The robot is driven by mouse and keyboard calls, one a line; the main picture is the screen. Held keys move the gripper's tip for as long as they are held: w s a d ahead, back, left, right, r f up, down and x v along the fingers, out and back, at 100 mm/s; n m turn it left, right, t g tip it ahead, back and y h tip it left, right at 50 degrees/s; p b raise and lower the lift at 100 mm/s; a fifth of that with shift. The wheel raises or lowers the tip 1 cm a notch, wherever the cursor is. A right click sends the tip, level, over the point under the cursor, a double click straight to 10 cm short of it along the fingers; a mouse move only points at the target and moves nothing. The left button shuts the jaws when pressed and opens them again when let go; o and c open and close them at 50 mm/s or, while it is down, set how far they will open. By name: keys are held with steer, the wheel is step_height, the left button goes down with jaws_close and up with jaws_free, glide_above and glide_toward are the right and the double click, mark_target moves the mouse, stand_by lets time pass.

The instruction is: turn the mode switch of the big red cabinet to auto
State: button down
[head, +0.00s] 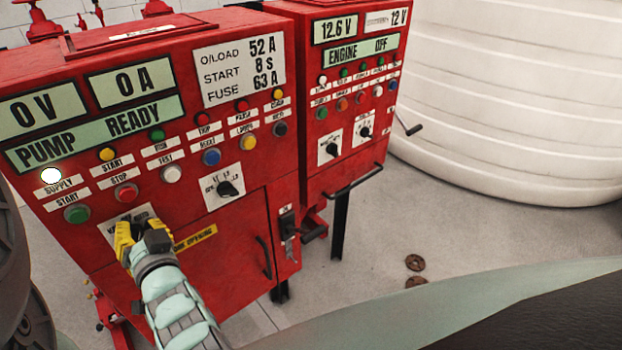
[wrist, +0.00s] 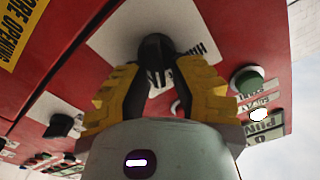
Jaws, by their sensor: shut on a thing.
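The big red cabinet (head: 225,255) fills the left of the head view. Its mode switch is a black knob on a white plate (head: 143,212), low on the left of the panel. In the head view my gripper (head: 128,238) covers the knob. In the wrist view the knob (wrist: 157,52) stands between the yellow fingers of my gripper (wrist: 158,85), which are shut on it. The wrist picture is turned over, and the plate's lettering is partly hidden. I cannot tell which mark the knob points to.
A second black selector knob (head: 228,188) sits to the right on the same panel. Push buttons and lamps run above, including a green start button (head: 77,214). A door handle (head: 263,257) sticks out lower right. A smaller red cabinet (head: 345,170) and a white tank (head: 510,100) stand beyond.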

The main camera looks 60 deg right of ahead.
steer(key=shift+d+f+m, duration=0.1)
steer(key=shift+f+m, duration=0.15)
steer(key=shift+m, duration=0.55)
steer(key=shift+d+f+m, duration=0.1)
steer(key=shift+f+m, duration=0.15)
steer(key=shift+m, duration=0.55)
steer(key=c, duration=1.2)
jaws_free()
steer(key=shift+c, duration=0.2)
steer(key=shift+o, duration=0.9)
steer(key=shift+r, duration=0.1)
steer(key=shift+r, duration=0.15)
